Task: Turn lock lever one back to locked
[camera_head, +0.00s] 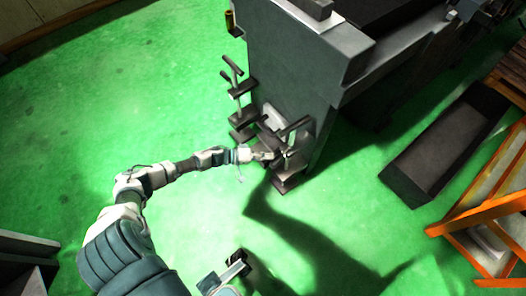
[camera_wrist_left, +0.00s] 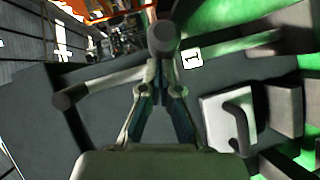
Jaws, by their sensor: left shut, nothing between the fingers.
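Lock lever one, a dark T-shaped handle (camera_head: 290,128) on a post, stands at the machine's lower near corner in the head view. In the left wrist view its round end (camera_wrist_left: 163,38) is straight ahead, with its bar reaching left, beside a white label "1" (camera_wrist_left: 193,57). My left gripper (camera_head: 272,156) is at the lever post. In the wrist view its fingers (camera_wrist_left: 155,90) are shut with nothing between them, close to the lever; whether they touch it is unclear. The lever hides what lies beyond the fingertips.
A second similar lever (camera_head: 232,68) stands farther along the grey machine (camera_head: 295,65). A light plate with a dark handle (camera_wrist_left: 240,125) is right of my fingers. A dark open bin (camera_head: 440,150) and an orange frame (camera_head: 490,210) stand right. Green floor at left is clear.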

